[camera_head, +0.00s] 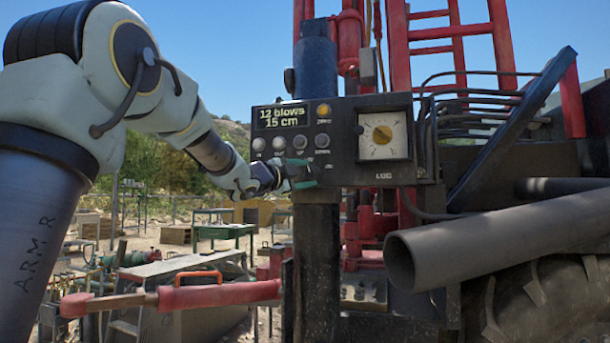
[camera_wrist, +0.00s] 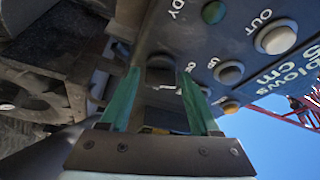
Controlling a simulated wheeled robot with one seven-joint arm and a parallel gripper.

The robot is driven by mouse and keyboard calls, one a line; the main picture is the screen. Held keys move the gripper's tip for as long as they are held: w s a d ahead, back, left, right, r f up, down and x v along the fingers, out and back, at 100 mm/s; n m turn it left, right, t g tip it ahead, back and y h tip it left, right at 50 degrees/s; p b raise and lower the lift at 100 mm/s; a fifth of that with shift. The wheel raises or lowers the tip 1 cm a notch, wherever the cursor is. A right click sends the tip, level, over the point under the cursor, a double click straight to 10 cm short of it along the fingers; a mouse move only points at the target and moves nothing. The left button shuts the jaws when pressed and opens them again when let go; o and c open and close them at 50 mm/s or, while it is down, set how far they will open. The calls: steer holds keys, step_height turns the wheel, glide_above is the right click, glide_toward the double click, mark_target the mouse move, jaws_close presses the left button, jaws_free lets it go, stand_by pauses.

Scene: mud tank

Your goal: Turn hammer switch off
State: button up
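A dark control box (camera_head: 345,140) carries a lit display (camera_head: 281,116) reading "12 blows 15 cm" and several round buttons. My gripper (camera_head: 306,172) is at the lower left of this panel, below the button row. In the wrist view, its two green fingers (camera_wrist: 160,85) stand apart, one on each side of a dark round knob (camera_wrist: 160,70) at the panel's edge. I cannot tell whether the fingers touch the knob. No readable label names it as the hammer switch, and its setting is unclear. In the head view the gripper hides this part of the panel.
A thick dark pipe (camera_head: 490,240) juts out at lower right. A red-handled bar (camera_head: 215,295) lies below the arm. Red mast rails (camera_head: 455,45) rise behind.

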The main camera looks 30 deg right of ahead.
steer(key=shift+o, duration=1.1)
steer(key=shift+a, duration=0.1)
steer(key=b+v, duration=0.1)
steer(key=v, duration=0.9)
steer(key=shift+s+a+b, duration=0.2)
steer(key=shift+a+b, duration=0.1)
